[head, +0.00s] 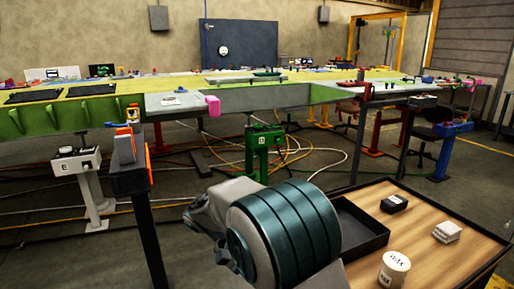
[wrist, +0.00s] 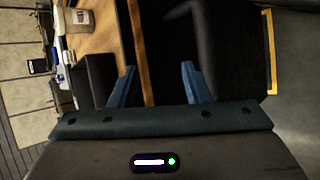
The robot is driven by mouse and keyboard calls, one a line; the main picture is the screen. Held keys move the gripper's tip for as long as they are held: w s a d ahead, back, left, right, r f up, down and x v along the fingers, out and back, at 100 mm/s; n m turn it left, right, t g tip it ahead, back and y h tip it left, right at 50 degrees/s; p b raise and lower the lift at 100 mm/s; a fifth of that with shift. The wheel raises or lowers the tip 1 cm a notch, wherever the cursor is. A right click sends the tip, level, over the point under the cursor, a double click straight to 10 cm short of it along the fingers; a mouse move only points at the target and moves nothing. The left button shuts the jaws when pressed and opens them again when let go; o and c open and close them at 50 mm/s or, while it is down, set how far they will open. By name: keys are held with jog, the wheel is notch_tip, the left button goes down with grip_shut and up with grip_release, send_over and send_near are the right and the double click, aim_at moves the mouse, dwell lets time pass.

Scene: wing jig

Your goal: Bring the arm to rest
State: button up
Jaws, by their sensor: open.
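My gripper (wrist: 159,84) shows in the wrist view with its two blue fingers well apart and nothing visible between them. A wooden-topped surface and a dark tray lie beyond the fingers. In the head view my arm is folded close in front of the camera, with a large ribbed dark teal joint at the bottom centre. My fingers cannot be made out there.
A wooden worktop (head: 440,262) at lower right bears a black tray (head: 352,232), a labelled white tub (head: 393,270), a black box (head: 394,203) and white blocks (head: 447,231). The long wing jig (head: 240,98) spans behind. Cables cross the floor.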

jog(key=s+d+r+t+y+p, duration=0.2)
jog(key=s+d+r+y+p, duration=0.3)
jog(key=s, duration=0.3)
jog(key=s+d+r+m+t+y+p, duration=0.1)
jog(key=s+d+r+t+y+p, duration=0.2)
jog(key=s+d+r+y+p, duration=0.2)
notch_tip(320, 180, up, 3)
jog(key=s+d, duration=0.1)
jog(key=s, duration=0.2)
jog(key=shift+d+m, duration=0.3)
jog(key=shift+d, duration=0.1)
